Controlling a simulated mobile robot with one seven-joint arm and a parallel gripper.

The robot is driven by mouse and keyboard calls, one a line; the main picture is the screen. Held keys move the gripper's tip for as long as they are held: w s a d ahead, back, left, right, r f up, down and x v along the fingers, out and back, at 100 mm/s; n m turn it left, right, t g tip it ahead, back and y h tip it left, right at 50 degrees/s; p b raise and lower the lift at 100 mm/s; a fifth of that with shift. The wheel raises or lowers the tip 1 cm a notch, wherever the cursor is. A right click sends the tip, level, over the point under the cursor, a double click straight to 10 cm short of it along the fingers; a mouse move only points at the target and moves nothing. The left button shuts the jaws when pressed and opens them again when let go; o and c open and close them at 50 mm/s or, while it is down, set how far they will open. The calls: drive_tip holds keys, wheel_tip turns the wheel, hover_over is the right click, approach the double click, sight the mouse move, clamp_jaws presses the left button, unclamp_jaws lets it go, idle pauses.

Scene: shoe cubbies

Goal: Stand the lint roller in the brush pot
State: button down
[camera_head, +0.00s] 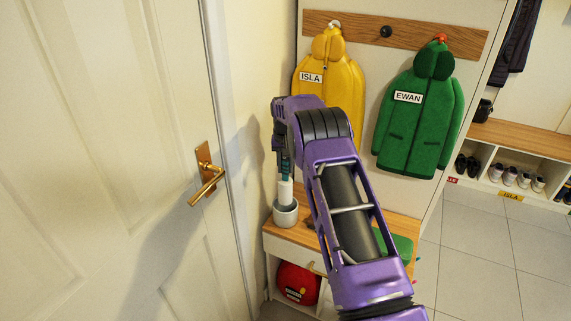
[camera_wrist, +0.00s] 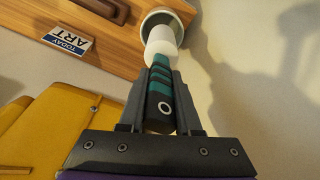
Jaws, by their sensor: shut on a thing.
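The lint roller has a teal and black handle and a white roll. In the head view its white roll (camera_head: 285,192) points down at the mouth of the pale grey brush pot (camera_head: 285,213), which stands on the wooden bench top. In the wrist view the lint roller (camera_wrist: 161,75) is between my fingers, its white end over or inside the brush pot (camera_wrist: 168,17). I cannot tell how deep the roll sits. My gripper (camera_head: 284,165) is shut on the handle, fingers downward; it also shows in the wrist view (camera_wrist: 161,88).
A yellow coat (camera_head: 330,80) and a green coat (camera_head: 418,115) hang behind my arm. A white door (camera_head: 110,150) with a brass handle is at left. A red item (camera_head: 297,283) lies in the cubby below. A "TODAY ART" sign (camera_wrist: 68,42) is on the bench.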

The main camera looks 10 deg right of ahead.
sight(285, 180)
drive_tip(key=shift+f+b, duration=1.65)
drive_tip(key=shift+f, duration=1.35)
drive_tip(key=c, duration=0.5)
unclamp_jaws()
drive_tip(key=r, duration=0.5)
drive_tip(key=s+r+p, duration=0.1)
drive_tip(key=r, duration=0.5)
drive_tip(key=s+r, duration=0.1)
drive_tip(key=r, duration=0.5)
drive_tip(key=shift+a+r, duration=0.15)
drive_tip(key=shift+a, duration=0.15)
drive_tip(key=shift+s, duration=0.1)
